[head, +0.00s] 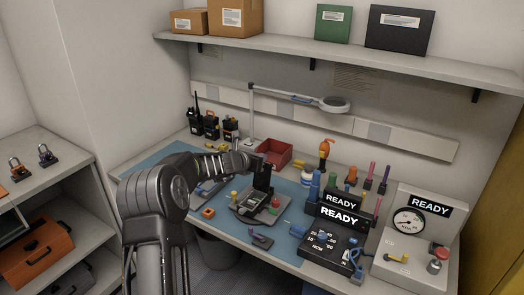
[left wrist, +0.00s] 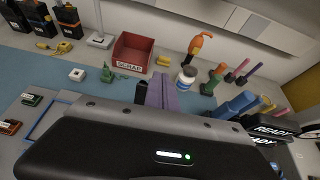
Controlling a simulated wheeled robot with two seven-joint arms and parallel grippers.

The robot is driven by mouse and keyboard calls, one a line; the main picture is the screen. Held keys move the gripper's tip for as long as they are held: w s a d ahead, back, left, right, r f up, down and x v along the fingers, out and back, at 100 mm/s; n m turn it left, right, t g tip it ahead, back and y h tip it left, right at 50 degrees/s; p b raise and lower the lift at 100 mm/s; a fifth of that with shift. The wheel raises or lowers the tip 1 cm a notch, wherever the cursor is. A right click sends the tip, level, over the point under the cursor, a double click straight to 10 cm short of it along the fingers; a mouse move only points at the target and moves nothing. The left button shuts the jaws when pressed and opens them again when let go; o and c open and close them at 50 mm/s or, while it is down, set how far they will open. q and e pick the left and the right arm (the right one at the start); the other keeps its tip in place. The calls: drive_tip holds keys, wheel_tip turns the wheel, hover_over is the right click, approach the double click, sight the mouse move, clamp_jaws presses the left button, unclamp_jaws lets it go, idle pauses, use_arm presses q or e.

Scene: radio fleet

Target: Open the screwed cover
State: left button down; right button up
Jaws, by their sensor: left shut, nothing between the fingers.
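A dark radio (head: 262,176) stands upright in a grey fixture (head: 246,207) on the workbench. Screws and a separate cover on it are too small to make out. My left arm reaches over the bench from the left, and my left gripper (head: 250,160) is just behind and left of the radio's top; contact cannot be told. In the left wrist view my left gripper's fingers (left wrist: 160,92) are shut with nothing between them. There the gripper body hides the fixture area. A purple-handled tool (head: 261,237) lies at the bench's front edge. My right gripper is out of view.
A red scrap bin (head: 274,151) and a magnifier lamp (head: 322,102) stand behind. Several radios (head: 211,125) stand at the back left. READY displays (head: 338,215), a white bottle (head: 307,173) and a gauge station (head: 410,240) crowd the right. Blue mat (head: 285,243) shows bare in front.

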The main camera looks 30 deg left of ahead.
use_arm(q)
wheel_tip(320, 180, up, 13)
drive_tip(key=w+p, duration=0.2)
drive_tip(key=p, duration=0.2)
drive_tip(key=shift+d, duration=0.2)
